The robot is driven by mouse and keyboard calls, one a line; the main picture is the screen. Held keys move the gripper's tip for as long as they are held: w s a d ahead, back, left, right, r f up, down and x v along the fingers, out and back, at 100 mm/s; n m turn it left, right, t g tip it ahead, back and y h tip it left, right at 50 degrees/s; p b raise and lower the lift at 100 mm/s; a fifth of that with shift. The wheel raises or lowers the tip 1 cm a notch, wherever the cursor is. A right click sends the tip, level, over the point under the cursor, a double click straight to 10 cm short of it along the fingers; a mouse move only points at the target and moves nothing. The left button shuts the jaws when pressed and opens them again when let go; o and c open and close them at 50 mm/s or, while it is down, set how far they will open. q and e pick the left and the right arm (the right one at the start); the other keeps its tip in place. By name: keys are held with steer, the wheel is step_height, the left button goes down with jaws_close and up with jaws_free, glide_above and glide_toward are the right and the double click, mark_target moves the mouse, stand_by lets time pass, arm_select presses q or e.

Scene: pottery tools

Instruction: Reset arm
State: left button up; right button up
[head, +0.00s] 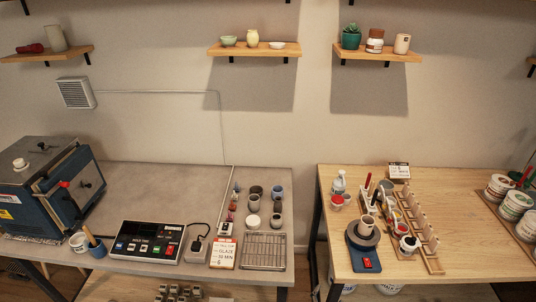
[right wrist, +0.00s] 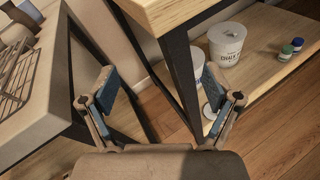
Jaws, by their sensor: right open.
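My right gripper (right wrist: 160,95) shows in the right wrist view. Its two blue-padded fingers are spread wide with nothing between them. It hangs in front of the gap between the grey table (right wrist: 85,60) on the left and the wooden table (right wrist: 185,8) on the right, with a dark table leg beyond the fingers. No gripper or arm of mine shows in the head view. My left gripper is in neither view.
The grey table (head: 190,185) holds a blue kiln (head: 35,200), a control box (head: 148,241), a wire rack (head: 264,250) and several small pots. The wooden table (head: 470,262) holds a blue banding wheel (head: 364,258), a wooden rack (head: 425,232) and tubs (head: 515,205). A gap separates the tables.

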steer(key=s+a+f+m+g+y, duration=0.1)
steer(key=s+f+m+g+y, duration=0.15)
steer(key=s+f, duration=0.5)
steer(key=s+a+f+m+g+y, duration=0.15)
steer(key=s+f+m, duration=0.25)
steer(key=f, duration=0.6)
steer(key=s+a+f+m+g+y, duration=0.1)
steer(key=s+f+m+g, duration=0.15)
steer(key=s+f, duration=0.5)
steer(key=s+d+f+m+g, duration=0.2)
steer(key=s+f+m, duration=0.3)
steer(key=s, duration=0.5)
steer(key=s+d+f+m+g+y, duration=0.1)
steer(key=s+f+m, duration=0.4)
steer(key=s, duration=0.5)
steer(key=s+d+f+m+g+y, duration=0.1)
steer(key=s+f+m, duration=0.4)
steer(key=s, duration=0.5)
steer(key=shift+d+m+g+b, duration=0.3)
steer(key=shift+d+g, duration=0.55)
steer(key=shift+g, duration=0.2)
steer(key=shift+s, duration=0.1)
